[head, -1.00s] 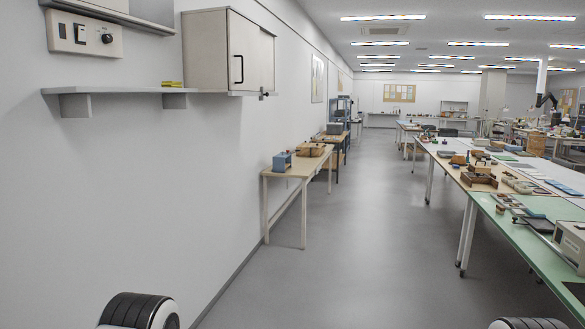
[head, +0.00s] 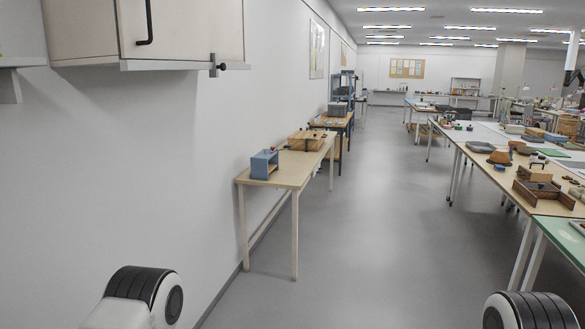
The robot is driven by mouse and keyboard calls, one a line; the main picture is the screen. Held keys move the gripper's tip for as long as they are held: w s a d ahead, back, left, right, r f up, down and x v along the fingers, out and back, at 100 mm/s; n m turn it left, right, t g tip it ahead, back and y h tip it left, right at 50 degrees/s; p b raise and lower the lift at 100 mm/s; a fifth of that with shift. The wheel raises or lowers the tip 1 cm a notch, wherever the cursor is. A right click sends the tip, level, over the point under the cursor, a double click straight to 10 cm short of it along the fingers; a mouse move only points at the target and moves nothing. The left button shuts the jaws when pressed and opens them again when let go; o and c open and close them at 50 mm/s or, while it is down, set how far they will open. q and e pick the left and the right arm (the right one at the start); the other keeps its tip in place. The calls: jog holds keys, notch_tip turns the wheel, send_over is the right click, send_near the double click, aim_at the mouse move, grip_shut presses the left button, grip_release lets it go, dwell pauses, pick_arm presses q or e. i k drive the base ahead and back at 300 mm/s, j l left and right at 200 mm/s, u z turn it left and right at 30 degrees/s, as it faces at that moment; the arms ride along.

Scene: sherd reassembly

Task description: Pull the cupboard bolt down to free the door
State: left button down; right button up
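The cupboard (head: 185,30) hangs on the left wall at the top left of the head view, its top cut off by the frame. A dark handle (head: 146,25) is on its door. The bolt (head: 216,66), a small grey bar with a black knob, sits at the cupboard's lower edge, at its right end. The door looks closed. Neither gripper shows; only dark rounded parts of my own arms stand at the bottom edge, well below and apart from the cupboard.
A wooden table (head: 290,176) with a blue box (head: 264,163) stands along the left wall. A grey shelf (head: 22,62) is cut off at the far left. Long worktables with several objects line the right. The grey floor (head: 365,215) between is clear.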

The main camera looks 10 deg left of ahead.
aim_at(214, 57)
jog(key=i, duration=1.65)
jog(key=u, duration=0.4)
